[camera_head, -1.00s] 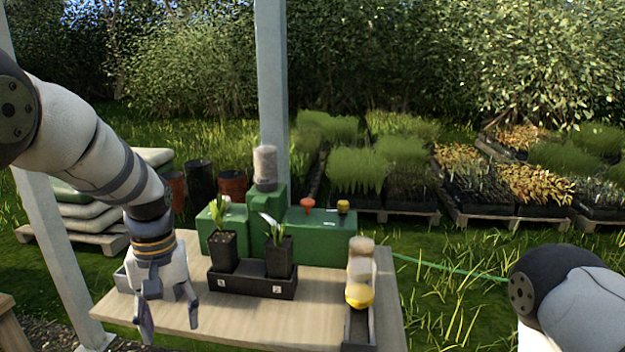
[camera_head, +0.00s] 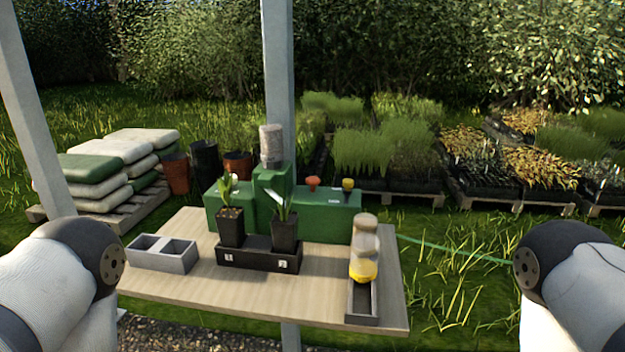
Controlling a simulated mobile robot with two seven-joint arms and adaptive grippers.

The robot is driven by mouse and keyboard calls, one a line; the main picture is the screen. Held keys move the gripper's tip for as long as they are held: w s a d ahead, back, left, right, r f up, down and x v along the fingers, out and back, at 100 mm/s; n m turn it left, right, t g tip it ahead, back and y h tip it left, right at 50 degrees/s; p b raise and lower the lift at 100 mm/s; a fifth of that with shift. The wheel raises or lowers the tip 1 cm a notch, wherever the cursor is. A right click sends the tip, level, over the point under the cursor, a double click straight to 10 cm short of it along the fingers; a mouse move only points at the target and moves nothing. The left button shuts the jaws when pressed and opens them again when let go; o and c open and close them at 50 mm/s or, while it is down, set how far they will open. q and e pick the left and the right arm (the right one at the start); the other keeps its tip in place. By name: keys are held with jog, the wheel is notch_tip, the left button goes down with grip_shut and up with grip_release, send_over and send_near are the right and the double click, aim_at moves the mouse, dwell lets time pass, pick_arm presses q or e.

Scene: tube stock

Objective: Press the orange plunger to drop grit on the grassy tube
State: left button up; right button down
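The orange plunger (camera_head: 312,183) stands up from the top of the green dispenser block (camera_head: 330,212) at the back of the table. A yellow plunger (camera_head: 347,184) is just right of it. A clear hopper (camera_head: 271,145) sits on the taller green part. Two black square tubes stand in a black holder (camera_head: 258,257) marked 1 and 2. The left tube (camera_head: 230,226) holds a plant with a pale tip and brownish fill; the right tube (camera_head: 285,232) holds a green-leaved plant. Which one is grassy I cannot tell. Neither gripper shows; only my upper arms are at the sides.
A grey two-compartment tray (camera_head: 163,253) is at the table's left. A jar with a yellow lower part (camera_head: 364,247) stands in a dark narrow tray (camera_head: 361,302) at the right. The front of the wooden table (camera_head: 290,303) is clear. A metal post (camera_head: 278,80) rises behind.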

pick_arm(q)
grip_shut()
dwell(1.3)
